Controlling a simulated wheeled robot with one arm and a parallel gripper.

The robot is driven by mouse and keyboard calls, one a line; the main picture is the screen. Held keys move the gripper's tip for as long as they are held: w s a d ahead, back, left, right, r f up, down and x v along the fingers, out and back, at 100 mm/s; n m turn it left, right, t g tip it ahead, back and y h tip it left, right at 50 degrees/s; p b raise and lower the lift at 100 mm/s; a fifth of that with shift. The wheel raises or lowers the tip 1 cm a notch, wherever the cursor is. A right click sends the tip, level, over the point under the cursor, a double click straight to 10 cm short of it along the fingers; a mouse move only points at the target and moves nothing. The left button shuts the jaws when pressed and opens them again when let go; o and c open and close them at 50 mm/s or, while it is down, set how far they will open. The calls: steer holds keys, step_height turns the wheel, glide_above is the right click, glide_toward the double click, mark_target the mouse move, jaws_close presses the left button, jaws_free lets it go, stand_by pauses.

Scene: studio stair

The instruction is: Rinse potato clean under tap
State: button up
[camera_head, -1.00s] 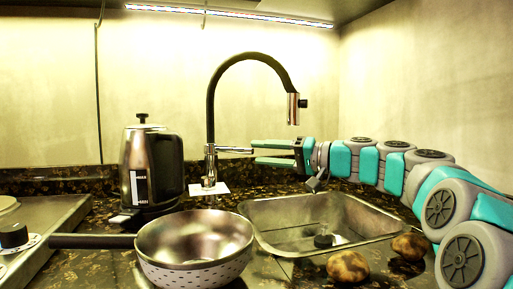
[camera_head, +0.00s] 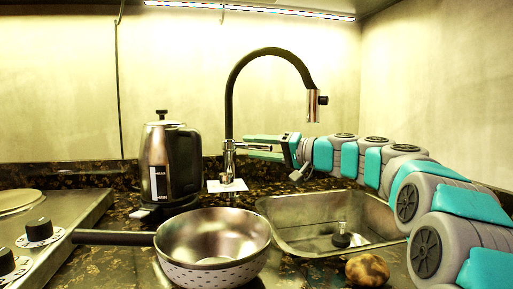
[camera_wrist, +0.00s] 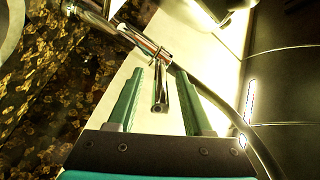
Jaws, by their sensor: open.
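The tap has a black arched neck (camera_head: 231,95), a metal spout (camera_head: 313,106) hanging over the sink, and a thin metal lever (camera_head: 262,148) pointing right from its base. No water shows at the spout. My gripper (camera_head: 246,147) is open around the lever, its green fingers above and below it in the head view. In the wrist view the lever (camera_wrist: 160,92) lies between the two separated fingers (camera_wrist: 160,75); contact cannot be told. One brown potato (camera_head: 367,270) lies on the counter in front of the sink (camera_head: 290,236).
A saucepan (camera_head: 212,240) stands left of the sink, its black handle pointing left. A kettle (camera_head: 168,165) stands behind it, left of the tap. A hob (camera_head: 60,215) is at the far left. My arm reaches across the sink's right side, near the right wall.

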steer(key=shift+c, duration=0.3)
jaws_close()
stand_by(1.0)
